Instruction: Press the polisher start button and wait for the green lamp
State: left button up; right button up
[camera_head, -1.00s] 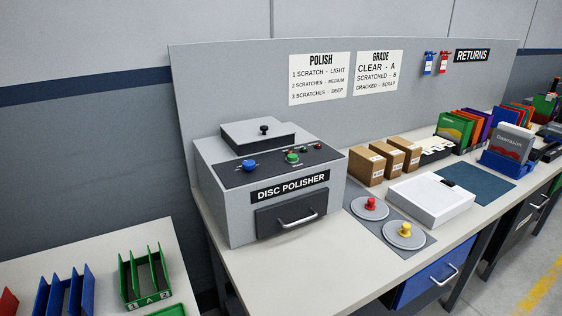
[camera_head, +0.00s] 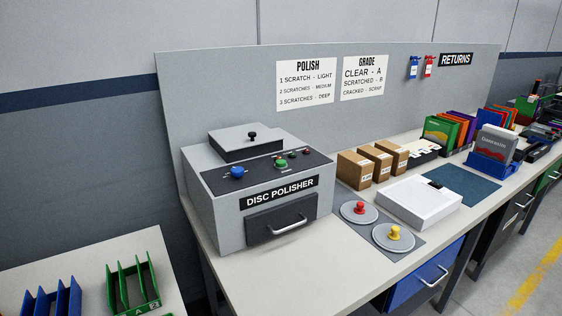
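The disc polisher (camera_head: 257,190) is a grey box on the left end of the long bench. Its sloped dark panel carries a blue knob (camera_head: 237,172), a green start button (camera_head: 281,164) and small lamps (camera_head: 299,152) at the right, too small to tell whether any is lit. A lid with a black knob (camera_head: 252,136) covers the top. The front drawer (camera_head: 282,221) is shut, with a silver handle. Neither of my grippers shows in the head view.
Two grey discs with a red knob (camera_head: 360,209) and a yellow knob (camera_head: 394,234) lie right of the polisher. A white box (camera_head: 420,203) and brown cartons (camera_head: 355,169) stand beyond. A side table (camera_head: 80,272) holds racks at lower left. Bench front left is clear.

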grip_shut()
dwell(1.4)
